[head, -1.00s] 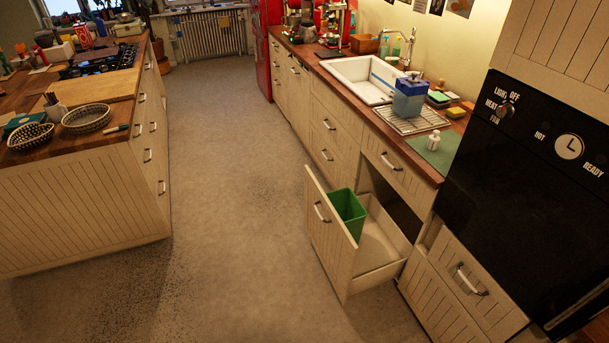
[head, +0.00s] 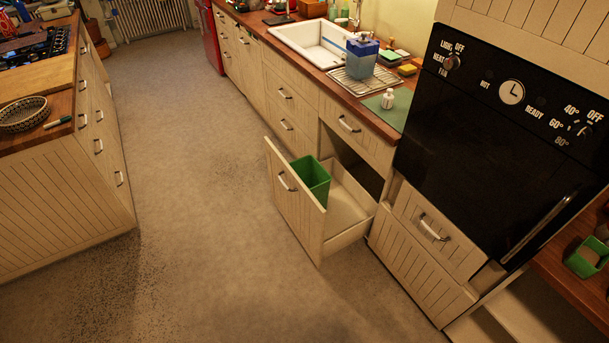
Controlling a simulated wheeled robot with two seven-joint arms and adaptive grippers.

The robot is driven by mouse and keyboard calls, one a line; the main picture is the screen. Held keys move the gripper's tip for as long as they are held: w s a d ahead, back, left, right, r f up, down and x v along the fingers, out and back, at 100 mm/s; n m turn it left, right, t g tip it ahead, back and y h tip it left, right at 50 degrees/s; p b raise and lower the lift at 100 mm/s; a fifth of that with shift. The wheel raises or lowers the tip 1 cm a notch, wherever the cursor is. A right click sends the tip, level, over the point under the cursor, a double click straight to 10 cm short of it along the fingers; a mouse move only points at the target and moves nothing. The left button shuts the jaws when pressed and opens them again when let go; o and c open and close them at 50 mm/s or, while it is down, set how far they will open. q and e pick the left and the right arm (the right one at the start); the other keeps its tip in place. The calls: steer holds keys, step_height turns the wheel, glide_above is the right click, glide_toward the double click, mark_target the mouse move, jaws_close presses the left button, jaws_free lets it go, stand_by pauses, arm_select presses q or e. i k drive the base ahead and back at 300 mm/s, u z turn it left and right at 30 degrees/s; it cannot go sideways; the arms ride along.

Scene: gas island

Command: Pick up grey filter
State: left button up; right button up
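I cannot pick out a grey filter for certain. A container with a blue top and a greyish-blue lower part (head: 361,58) stands upright on the wire rack (head: 365,82) beside the sink. I cannot tell whether a filter is in it. Neither of my grippers shows in the head view.
A deep drawer (head: 300,205) stands open into the aisle, with a green bin (head: 312,180) inside. The black oven (head: 500,130) is to its right. A small white bottle (head: 388,98) stands on a green mat (head: 400,112). The island (head: 65,200) is at left; the floor (head: 195,180) between is clear.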

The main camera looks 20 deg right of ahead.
mark_target(363, 41)
steer(key=u, duration=0.3)
steer(key=i, duration=4.65)
steer(key=z, duration=1.6)
steer(key=i, duration=1.3)
steer(key=z, duration=1.2)
